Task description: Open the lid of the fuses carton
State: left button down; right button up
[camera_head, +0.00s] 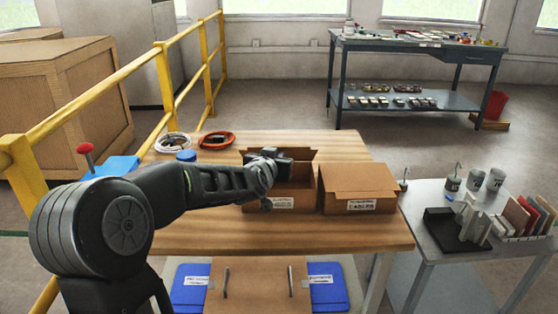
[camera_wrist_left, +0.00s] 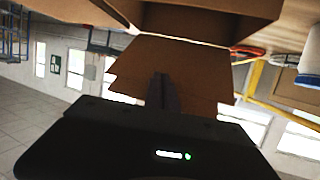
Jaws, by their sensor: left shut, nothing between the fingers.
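Two brown cartons stand side by side on the wooden table. The left carton (camera_head: 290,193) has its top open and a back flap (camera_head: 305,155) raised. The right carton (camera_head: 359,187) looks closed on top. Each has a white front label, too small to read surely, so I cannot tell which is the fuses carton. My left gripper (camera_head: 272,154) is over the left carton, shut and empty. In the left wrist view its fingers (camera_wrist_left: 163,88) lie against the outline of a brown flap (camera_wrist_left: 180,68); I cannot tell whether they touch. My right gripper is not in view.
A blue-lidded jar (camera_head: 186,155), a white cable coil (camera_head: 173,142) and a red-orange coil (camera_head: 216,140) lie at the table's left. A grey side table (camera_head: 425,229) with cups and a rack stands right. A yellow railing (camera_head: 95,88) runs along the left.

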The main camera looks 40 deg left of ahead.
pick_arm(q)
jog(key=shift+w+a+r, duration=0.2)
jog(key=shift+w+r, duration=0.05)
jog(key=shift+r, duration=0.25)
jog(key=shift+w+a+r+p, duration=0.25)
jog(key=shift+w+r+p, duration=0.1)
jog(key=shift+r+p, duration=0.15)
jog(key=shift+w+a+r+p, duration=0.25)
jog(key=shift+w+r+p, duration=0.1)
jog(key=shift+r+p, duration=0.15)
jog(key=shift+w+a, duration=0.1)
jog(key=shift+w, duration=0.05)
jog(key=shift+a+r, duration=0.1)
jog(key=shift+r, duration=0.05)
jog(key=shift+w+a+r+p, duration=0.65)
jog(key=shift+w+r, duration=0.15)
jog(key=shift+w, duration=0.25)
